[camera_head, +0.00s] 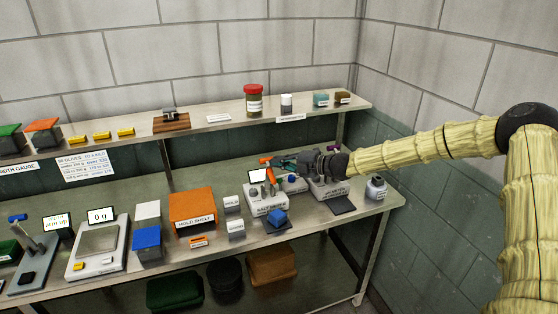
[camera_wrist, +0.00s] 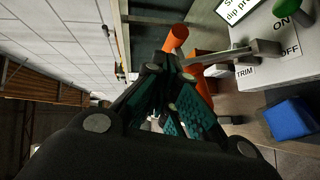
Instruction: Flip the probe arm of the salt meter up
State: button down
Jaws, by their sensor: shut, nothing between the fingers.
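The salt meter (camera_head: 266,203) is a pale box on the bench with a small screen. In the wrist view its panel (camera_wrist: 262,72) shows ON, OFF and TRIM marks, a green knob (camera_wrist: 287,8) and a grey lever (camera_wrist: 240,52). An orange bar with a cross-piece, seemingly the probe arm (camera_head: 265,161), stands up at the meter's back; it also shows in the wrist view (camera_wrist: 176,38). My gripper (camera_head: 283,163) is shut and empty, its fingertips close beside the orange part in the wrist view (camera_wrist: 172,68). Contact is unclear, and the fingers partly hide the orange part.
A blue block (camera_head: 277,219) on a dark pad is in front of the meter. A second labelled device (camera_head: 326,190) stands to the right, partly under my gripper, with a lidded jar (camera_head: 376,187) beyond. The upper shelf (camera_head: 215,122) runs behind.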

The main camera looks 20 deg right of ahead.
jog(key=r+b+v, duration=0.1)
jog(key=b+v, duration=0.1)
jog(key=v, duration=0.9)
jog(key=shift+s+a+b, duration=0.25)
jog(key=shift+s+b, duration=0.1)
jog(key=shift+s, duration=0.05)
